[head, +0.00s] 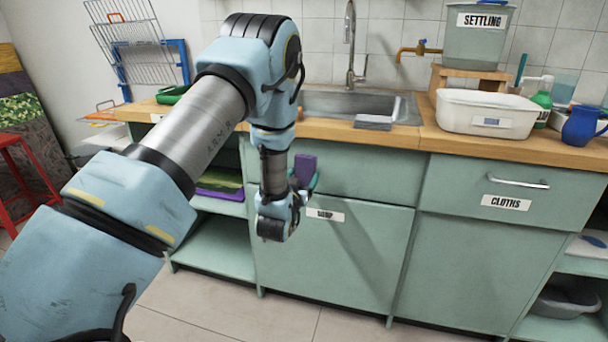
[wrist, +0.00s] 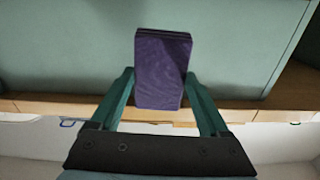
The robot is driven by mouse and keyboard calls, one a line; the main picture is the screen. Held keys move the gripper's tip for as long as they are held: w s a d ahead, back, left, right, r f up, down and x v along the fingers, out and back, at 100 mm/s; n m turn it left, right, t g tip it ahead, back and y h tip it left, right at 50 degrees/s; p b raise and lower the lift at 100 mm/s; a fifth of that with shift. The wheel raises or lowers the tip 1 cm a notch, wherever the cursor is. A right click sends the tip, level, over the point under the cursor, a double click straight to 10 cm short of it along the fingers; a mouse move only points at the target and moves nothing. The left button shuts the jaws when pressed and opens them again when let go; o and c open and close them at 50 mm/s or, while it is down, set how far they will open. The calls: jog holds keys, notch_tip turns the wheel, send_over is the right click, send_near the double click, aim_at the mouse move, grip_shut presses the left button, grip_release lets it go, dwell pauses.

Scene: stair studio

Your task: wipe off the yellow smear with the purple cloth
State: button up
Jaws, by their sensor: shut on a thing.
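The purple cloth (head: 305,167) is a folded block held in front of the sink cabinet's front panels. My gripper (head: 304,182) is shut on it, with the teal fingers on either side. In the wrist view the cloth (wrist: 163,68) sits between the two fingertips of my gripper (wrist: 161,80) and sticks out past them. I cannot see the yellow smear in either view; my arm hides part of the counter and cabinet.
Behind the cloth are the wooden counter (head: 395,137) and sink (head: 325,103). A white tub (head: 486,113) and blue jug (head: 583,126) stand on the right. An open shelf (head: 222,246) is at left of the cabinet. A red stool (head: 14,142) is at far left.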

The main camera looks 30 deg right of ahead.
jog(key=shift+b+v, duration=0.3)
jog(key=shift+v, duration=1.25)
